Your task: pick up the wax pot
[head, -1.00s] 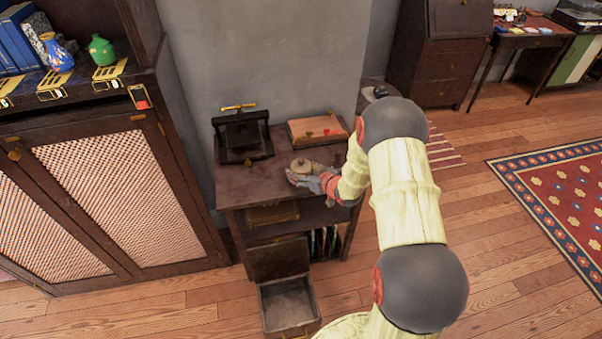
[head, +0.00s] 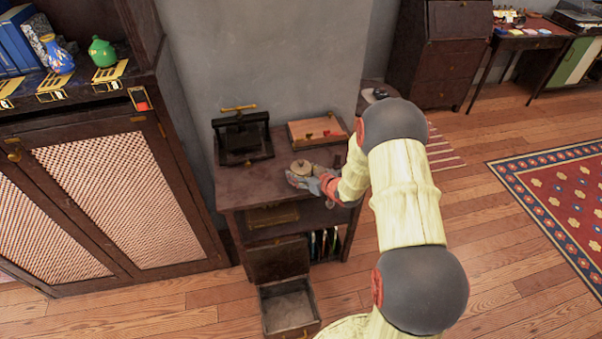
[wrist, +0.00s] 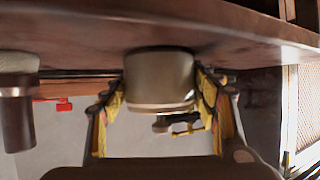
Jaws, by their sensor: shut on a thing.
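The wax pot (head: 301,168) is a small round pale beige pot with a knobbed lid, near the front of the small dark desk (head: 240,188). My gripper (head: 303,178) reaches it from the right and is shut around its sides. In the wrist view, which looks upside down, the pot (wrist: 158,75) sits between the two yellow-lined fingers (wrist: 160,88), one on each side. The pot looks upright. Its end meets the desk top in the picture, and I see no clear gap there.
A black press with a brass handle (head: 241,135) and a box with red items (head: 318,131) stand behind on the desk. A pale and dark cylinder (wrist: 16,105) is beside the gripper. An open drawer (head: 290,308) juts out below. A cabinet (head: 95,205) stands left.

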